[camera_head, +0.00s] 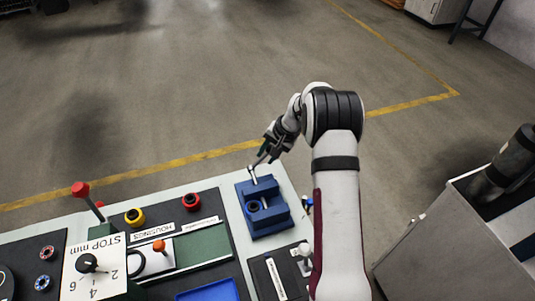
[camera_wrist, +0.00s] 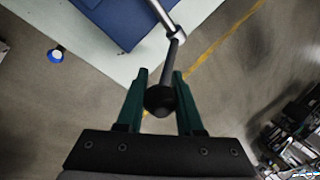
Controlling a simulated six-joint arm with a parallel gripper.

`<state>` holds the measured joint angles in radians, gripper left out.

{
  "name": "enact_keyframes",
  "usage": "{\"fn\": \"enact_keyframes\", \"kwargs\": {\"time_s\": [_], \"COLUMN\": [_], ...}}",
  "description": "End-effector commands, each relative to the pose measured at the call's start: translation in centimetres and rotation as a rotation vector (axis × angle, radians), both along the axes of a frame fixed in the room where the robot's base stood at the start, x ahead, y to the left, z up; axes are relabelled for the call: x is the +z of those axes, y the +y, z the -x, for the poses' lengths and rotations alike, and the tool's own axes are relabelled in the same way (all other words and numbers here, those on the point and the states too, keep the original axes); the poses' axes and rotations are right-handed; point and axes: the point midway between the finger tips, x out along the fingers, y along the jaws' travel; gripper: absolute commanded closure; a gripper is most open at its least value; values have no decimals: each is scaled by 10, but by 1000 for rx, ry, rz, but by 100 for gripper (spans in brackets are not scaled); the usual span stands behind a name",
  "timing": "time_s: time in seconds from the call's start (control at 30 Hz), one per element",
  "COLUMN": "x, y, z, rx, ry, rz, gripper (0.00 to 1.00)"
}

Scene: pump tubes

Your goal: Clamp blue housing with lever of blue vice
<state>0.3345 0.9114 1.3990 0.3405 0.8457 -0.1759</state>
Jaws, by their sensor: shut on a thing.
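The blue vice (camera_head: 277,222) stands at the right end of the light workbench. A round dark blue part, which looks like the blue housing (camera_head: 254,206), sits in the vice; its exact seating is too small to tell. The vice's lever has a silver shaft (camera_head: 252,174) at the far side of the vice. In the wrist view the lever has a dark rod (camera_wrist: 173,55) ending in a black ball knob (camera_wrist: 160,101). My gripper (camera_head: 259,159) is at the lever's end, and in the wrist view its green fingers (camera_wrist: 160,88) are shut around the knob.
Left of the vice are a yellow housing (camera_head: 134,217) and a red housing (camera_head: 191,201) on a dark panel, and a red-knobbed lever (camera_head: 81,190). A blue tray (camera_head: 208,291) lies in front. Open floor is beyond the bench; a grey cabinet (camera_head: 440,245) stands right.

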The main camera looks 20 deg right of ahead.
Motion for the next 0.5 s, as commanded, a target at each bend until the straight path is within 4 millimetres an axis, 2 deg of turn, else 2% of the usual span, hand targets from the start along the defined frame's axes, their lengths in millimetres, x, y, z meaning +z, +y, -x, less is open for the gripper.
{"fn": "enact_keyframes", "kwargs": {"time_s": [0.1,0.33,0.5], "x": [1,11,12], "y": [1,9,10], "z": [1,1,1], "rx": [0,3,0], "ry": [3,5,3], "rz": [21,216,247], "gripper": [100,100,100]}}
